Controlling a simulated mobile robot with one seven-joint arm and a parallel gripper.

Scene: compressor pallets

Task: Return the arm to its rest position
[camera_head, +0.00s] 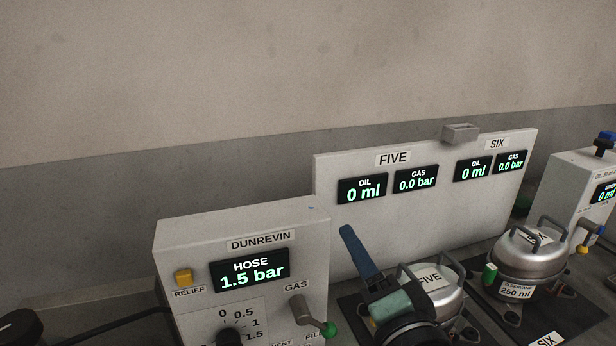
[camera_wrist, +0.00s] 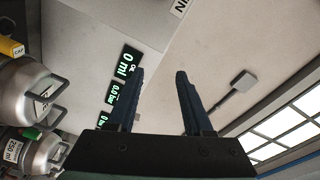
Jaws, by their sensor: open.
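My gripper (camera_wrist: 157,88) is open in the wrist view, with two dark fingers apart and nothing between them. In the head view my gripper (camera_head: 347,232) shows as a dark blue finger pointing up and left, in front of the white panel marked FIVE and SIX (camera_head: 440,215). My wrist hides part of the silver compressor marked FIVE (camera_head: 447,300). It touches nothing that I can make out.
A white DUNREVIN box (camera_head: 180,245) reading hose 1.5 bar stands left of my gripper. A second silver compressor (camera_head: 527,262) marked SIX and another white box (camera_head: 570,180) stand at the right. The wall area above the panel is clear.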

